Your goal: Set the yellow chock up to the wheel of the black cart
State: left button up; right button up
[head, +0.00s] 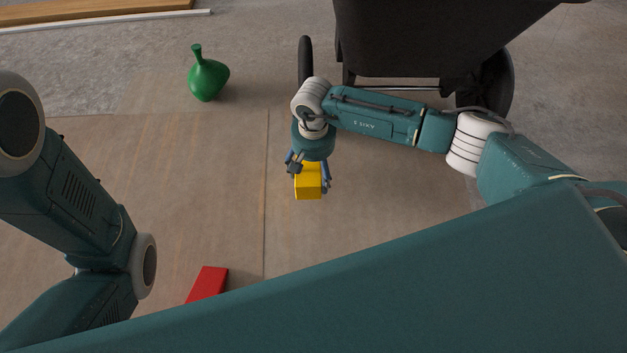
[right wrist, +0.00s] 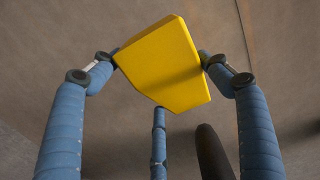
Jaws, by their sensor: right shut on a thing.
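The yellow chock (head: 308,188) is held between the blue fingers of my right gripper (head: 309,178), below the cart in the head view. It also shows in the right wrist view (right wrist: 165,65), gripped from both sides. The black cart (head: 425,40) stands at the top. Its left wheel (head: 305,58) and right wheel (head: 495,85) show. The chock is apart from the left wheel, roughly in line with it; its height above the floor is hard to tell. A dark rounded shape in the right wrist view looks like the wheel (right wrist: 213,152). My left gripper is hidden.
A green vase (head: 207,76) stands on the floor to the left of the cart. A red block (head: 207,284) lies at the lower middle, partly hidden by my body. Wooden boards (head: 90,12) lie at the top left. The brown floor between vase and chock is clear.

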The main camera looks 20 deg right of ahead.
notch_tip(320, 180, down, 4)
jog(key=b, duration=0.3)
jog(key=shift+r, duration=0.35)
jog(key=o, duration=1.7)
jog(key=shift+f, duration=0.2)
